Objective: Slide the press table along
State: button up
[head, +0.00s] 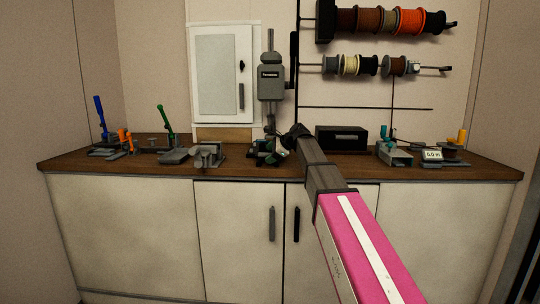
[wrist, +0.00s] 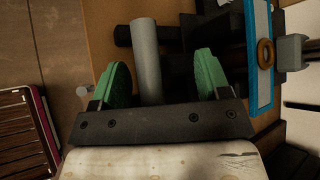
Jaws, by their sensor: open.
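The grey press (head: 271,82) stands upright on the wooden counter (head: 90,165) in front of the wall. My gripper (head: 266,152) is at the foot of the press and covers much of its lower part, so I cannot make out the press table clearly in the head view. In the wrist view my gripper (wrist: 162,82) is open, with its two green fingertips apart. A grey round bar (wrist: 147,55) lies between the fingers, with a visible gap on each side. Dark parts lie behind it. I cannot tell whether the bar belongs to the press table.
A grey vise (head: 208,155) stands left of the press and a black box (head: 341,138) right of it. Tools with blue (head: 100,112) and green (head: 166,118) handles are further left. Spools (head: 390,22) hang above. A blue-framed part (wrist: 262,60) is close right in the wrist view.

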jog(key=shift+a+f, duration=0.1)
jog(key=shift+a, duration=0.05)
jog(key=shift+c, duration=0.3)
jog(key=c, duration=1.2)
jog(key=shift+s, duration=0.8)
jog(key=o, duration=1.3)
jog(key=shift+w, duration=0.1)
jog(key=shift+c, duration=0.2)
jog(key=v, duration=1)
jog(key=shift+d+r, duration=0.2)
jog(key=shift+d, duration=0.1)
